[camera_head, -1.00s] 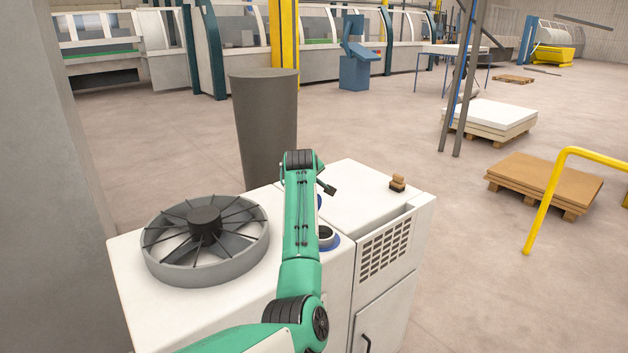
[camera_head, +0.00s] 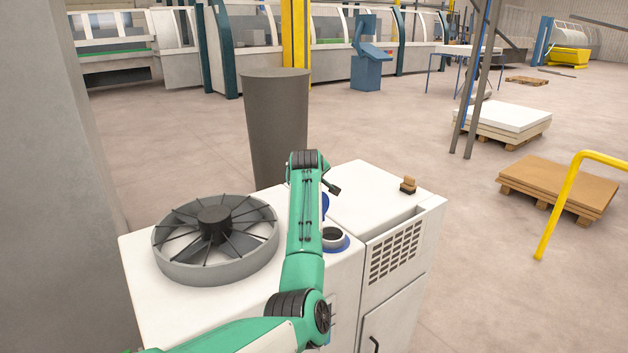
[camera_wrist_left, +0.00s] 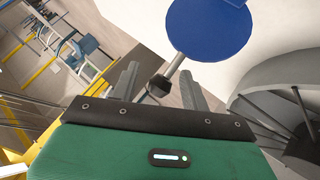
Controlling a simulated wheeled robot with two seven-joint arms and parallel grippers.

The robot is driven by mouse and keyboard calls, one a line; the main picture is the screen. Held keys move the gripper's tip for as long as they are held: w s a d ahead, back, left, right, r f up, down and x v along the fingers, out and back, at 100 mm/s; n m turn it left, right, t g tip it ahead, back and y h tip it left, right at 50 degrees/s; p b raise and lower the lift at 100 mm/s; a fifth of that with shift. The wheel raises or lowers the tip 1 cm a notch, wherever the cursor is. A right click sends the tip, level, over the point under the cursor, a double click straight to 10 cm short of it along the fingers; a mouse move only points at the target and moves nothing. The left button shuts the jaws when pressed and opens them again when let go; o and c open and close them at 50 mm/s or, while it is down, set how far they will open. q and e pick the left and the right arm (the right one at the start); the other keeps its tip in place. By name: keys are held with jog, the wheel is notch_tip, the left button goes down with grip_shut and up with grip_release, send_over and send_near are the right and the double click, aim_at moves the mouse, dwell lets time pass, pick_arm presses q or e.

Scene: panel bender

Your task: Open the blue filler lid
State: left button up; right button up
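The blue filler lid (camera_head: 325,204) shows partly past my left arm in the head view, standing raised beside the round filler opening (camera_head: 333,237), which has a blue ring and is uncovered. In the left wrist view the lid (camera_wrist_left: 208,28) is a blue disc with a grey stem and a dark knob (camera_wrist_left: 158,86). My left gripper (camera_wrist_left: 159,70) has its fingers apart, with the knob between them in that view; I see no clear contact. In the head view my arm hides most of this gripper. My right gripper is not in view.
The white cabinet (camera_head: 375,195) carries a large grey fan (camera_head: 215,235) left of the arm and a small brown block (camera_head: 408,185) at right. A dark grey bin (camera_head: 277,125) stands behind it. A yellow rail (camera_head: 562,205) and pallets are at right.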

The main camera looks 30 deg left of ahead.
pick_arm(q)
jog(key=b+v, duration=0.4)
jog(key=v, duration=0.9)
jog(key=shift+s+r+b, duration=0.15)
jog(key=shift+s+b, duration=0.2)
jog(key=shift+b, duration=0.05)
jog(key=shift+d, duration=0.1)
